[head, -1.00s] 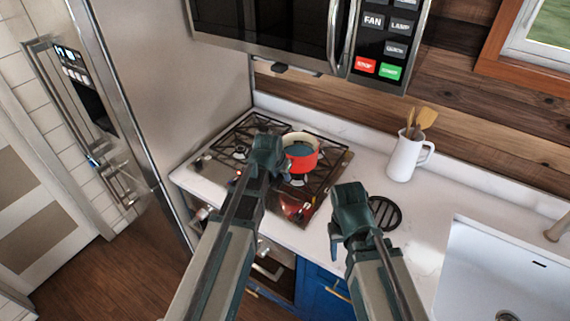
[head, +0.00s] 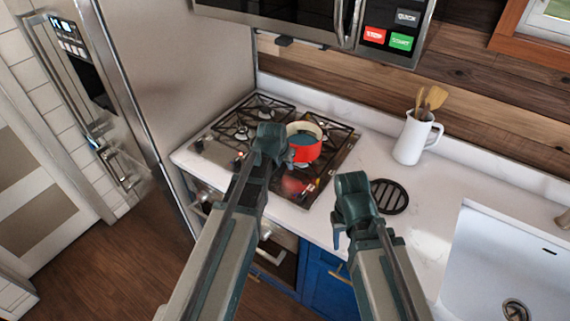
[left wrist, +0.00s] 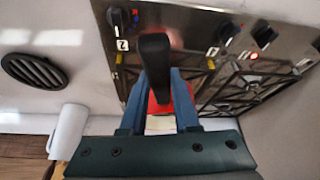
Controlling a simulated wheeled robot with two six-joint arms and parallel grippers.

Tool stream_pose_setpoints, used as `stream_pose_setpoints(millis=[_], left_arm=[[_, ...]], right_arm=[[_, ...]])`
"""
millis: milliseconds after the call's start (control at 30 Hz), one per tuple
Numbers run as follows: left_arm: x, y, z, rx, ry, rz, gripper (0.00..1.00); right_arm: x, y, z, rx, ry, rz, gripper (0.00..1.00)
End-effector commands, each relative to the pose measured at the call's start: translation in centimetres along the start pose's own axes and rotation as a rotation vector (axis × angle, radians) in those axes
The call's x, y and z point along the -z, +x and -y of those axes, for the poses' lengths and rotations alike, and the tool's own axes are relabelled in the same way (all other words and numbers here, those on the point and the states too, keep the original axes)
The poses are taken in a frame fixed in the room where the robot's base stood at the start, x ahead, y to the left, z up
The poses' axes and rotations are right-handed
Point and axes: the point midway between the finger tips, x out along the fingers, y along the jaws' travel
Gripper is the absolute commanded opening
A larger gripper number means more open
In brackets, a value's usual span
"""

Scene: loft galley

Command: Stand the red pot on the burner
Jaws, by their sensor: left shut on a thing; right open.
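The red pot (head: 309,152), blue-grey inside, is upright over the right part of the gas cooktop (head: 210,150). I cannot tell if its base rests on the burner grate (head: 332,136) or hangs just above it. My left gripper (head: 286,158) is at the pot's near left side. In the left wrist view, its blue fingers (left wrist: 158,112) are shut on the pot's black handle (left wrist: 155,62), with a strip of red pot behind. The burner under the pot is hidden. My right gripper (head: 350,235) is open and empty, over the counter's front edge.
A black round trivet (head: 389,196) and a white jug (head: 412,140) with wooden utensils stand right of the cooktop. The sink (head: 495,255) is further right. A microwave (head: 300,22) hangs above, and a tall fridge (head: 175,90) stands left.

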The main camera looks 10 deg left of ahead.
Motion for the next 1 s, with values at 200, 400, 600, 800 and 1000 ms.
stream_pose_setpoints(millis=[200,400,600,800,1000], left_arm=[[-0.39,1.00,0.00,0.000,0.000,-0.004,0.00],[-0.35,0.92,0.00,0.000,0.000,-0.004,0.00],[-0.38,0.97,0.00,0.000,0.000,-0.004,0.00],[-0.52,1.24,0.00,0.000,0.000,-0.004,0.00],[-0.51,1.22,-0.01,0.000,0.000,-0.003,0.00]], right_arm=[[0.06,1.10,0.10,-0.001,-0.003,0.000,0.50],[0.06,1.01,0.09,-0.001,-0.003,0.000,0.50],[0.06,1.07,0.10,-0.001,-0.003,0.000,0.50],[0.08,1.37,0.13,-0.001,-0.003,0.000,0.50],[0.08,1.34,0.12,-0.001,-0.003,0.000,0.50]])
